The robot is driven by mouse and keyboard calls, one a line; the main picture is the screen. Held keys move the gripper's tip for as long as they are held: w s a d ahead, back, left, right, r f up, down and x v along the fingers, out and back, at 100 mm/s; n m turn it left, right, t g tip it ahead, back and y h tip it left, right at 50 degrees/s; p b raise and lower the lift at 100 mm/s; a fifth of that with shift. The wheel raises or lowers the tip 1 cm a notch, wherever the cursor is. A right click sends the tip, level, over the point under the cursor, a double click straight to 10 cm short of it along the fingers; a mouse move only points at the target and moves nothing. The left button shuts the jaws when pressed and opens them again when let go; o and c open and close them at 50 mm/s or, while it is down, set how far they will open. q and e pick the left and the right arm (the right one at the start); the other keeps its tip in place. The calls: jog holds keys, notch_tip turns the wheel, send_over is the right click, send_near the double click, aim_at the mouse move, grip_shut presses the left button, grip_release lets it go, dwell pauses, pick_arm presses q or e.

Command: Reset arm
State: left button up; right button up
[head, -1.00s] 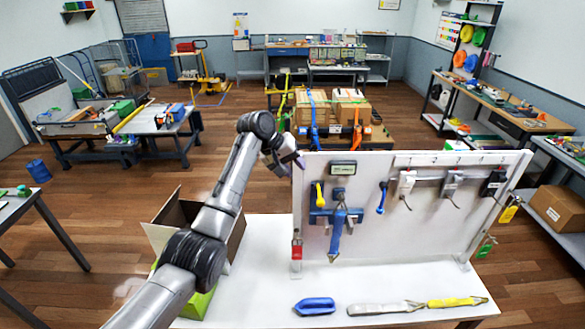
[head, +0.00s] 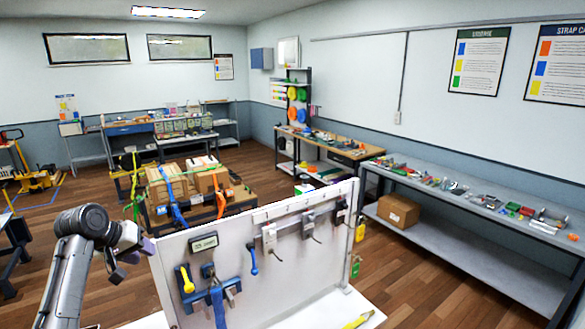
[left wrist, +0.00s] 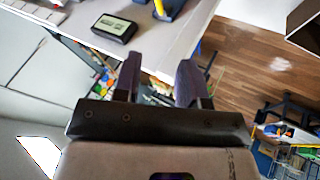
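My left gripper (head: 134,262) is beside the upper left corner of the upright white strap panel (head: 240,250). In the left wrist view my left gripper (left wrist: 160,68) has its two dark fingers apart, with nothing between them. The panel's edge lies just beyond the fingers there, with a small grey display box (left wrist: 115,27) on its face. My right arm and gripper are in neither current view.
The panel carries a yellow-handled tool (head: 187,279), a blue strap (head: 218,305), a blue handle (head: 253,261) and grey hooks (head: 270,238). Strapped cartons (head: 190,180) stand behind it. A long grey bench (head: 465,200) runs along the right wall. Wooden floor lies between.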

pick_arm(q)
jog(key=s+d+r+m+t+y, duration=0.1)
jog(key=s+r+m+t+y, duration=0.15)
jog(key=r, duration=0.55)
jog(key=s+d+r+m+t+y, duration=0.15)
jog(key=r+t, duration=0.25)
jog(key=r, duration=0.4)
jog(key=s+d+f+y, duration=0.1)
jog(key=s+d+f, duration=0.1)
jog(key=s+d, duration=0.25)
jog(key=s+d+f+m+g+h+p, duration=0.15)
jog(key=s+d+f, duration=0.25)
jog(key=s+f, duration=0.7)
jog(key=s+d+f+m+p, duration=0.15)
jog(key=s+d+f, duration=0.25)
jog(key=s+f, duration=0.65)
jog(key=s+d+f+n+g+p, duration=0.1)
jog(key=s+f+g, duration=0.6)
jog(key=s+f, duration=1.3)
jog(key=shift+s+d+g+p, duration=0.3)
jog(key=shift+s+d+p, duration=0.05)
jog(key=shift+d+p, duration=0.2)
jog(key=shift+f, duration=0.1)
